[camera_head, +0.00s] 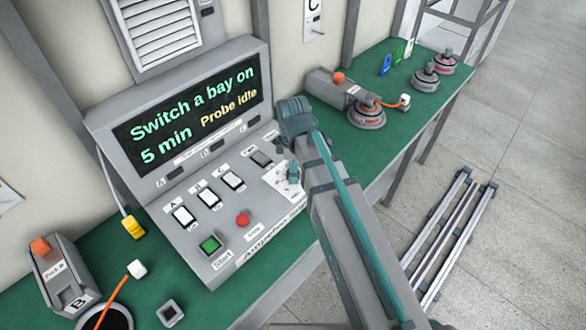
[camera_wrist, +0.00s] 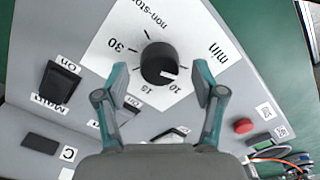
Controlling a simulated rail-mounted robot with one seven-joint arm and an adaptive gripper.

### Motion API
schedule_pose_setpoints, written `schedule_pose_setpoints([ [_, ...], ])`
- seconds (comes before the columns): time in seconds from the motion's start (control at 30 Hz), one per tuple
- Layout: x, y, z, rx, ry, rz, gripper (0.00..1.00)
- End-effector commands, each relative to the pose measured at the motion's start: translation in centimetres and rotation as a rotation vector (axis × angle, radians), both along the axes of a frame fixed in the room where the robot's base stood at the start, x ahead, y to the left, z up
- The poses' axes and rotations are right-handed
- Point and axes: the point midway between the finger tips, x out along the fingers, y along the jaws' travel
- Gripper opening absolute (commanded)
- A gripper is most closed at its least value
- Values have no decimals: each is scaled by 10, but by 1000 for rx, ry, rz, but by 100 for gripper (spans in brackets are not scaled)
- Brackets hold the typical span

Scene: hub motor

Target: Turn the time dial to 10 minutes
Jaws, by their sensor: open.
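The time dial (camera_wrist: 158,62) is a round black knob on a white plate (camera_wrist: 105,65) marked 10, 15, 30, non-stop and min. Its white pointer mark is at the knob's lower right, just to the right of the 10. My gripper (camera_wrist: 160,84) is open, with one teal finger on either side of the knob and visible gaps to it. In the head view my gripper (camera_head: 290,178) is over the right part of the grey console (camera_head: 185,235) and hides the dial. The console's screen (camera_head: 190,112) reads "Switch a bay on", "5 min" and "Probe idle".
The console has several rocker switches, a green start button (camera_head: 210,244) and a red button (camera_head: 242,219), also in the wrist view (camera_wrist: 243,125). A black main switch (camera_wrist: 59,82) is left of the dial. Motor units and pucks stand on the green bench (camera_head: 395,135).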

Motion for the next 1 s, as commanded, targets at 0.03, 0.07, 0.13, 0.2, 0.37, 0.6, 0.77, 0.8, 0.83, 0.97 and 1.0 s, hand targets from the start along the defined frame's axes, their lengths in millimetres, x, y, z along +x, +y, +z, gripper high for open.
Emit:
schedule_pose_setpoints([
  [0.03,0,0,-3,0,1,0,69],
  [0.07,0,0,-5,0,1,0,69],
  [0.13,0,0,-8,0,0,0,69],
  [0.2,0,0,-10,0,0,0,69],
  [0.37,0,0,-11,0,-1,0,69],
  [0.6,0,0,-11,0,-1,0,51],
  [0.77,0,0,-11,0,0,0,24],
  [0.8,0,0,-11,0,0,0,17],
  [0.83,0,0,-11,0,0,0,12],
  [0.97,0,0,-11,0,0,-2,9],
  [1.0,0,0,-11,0,0,-5,9],
])
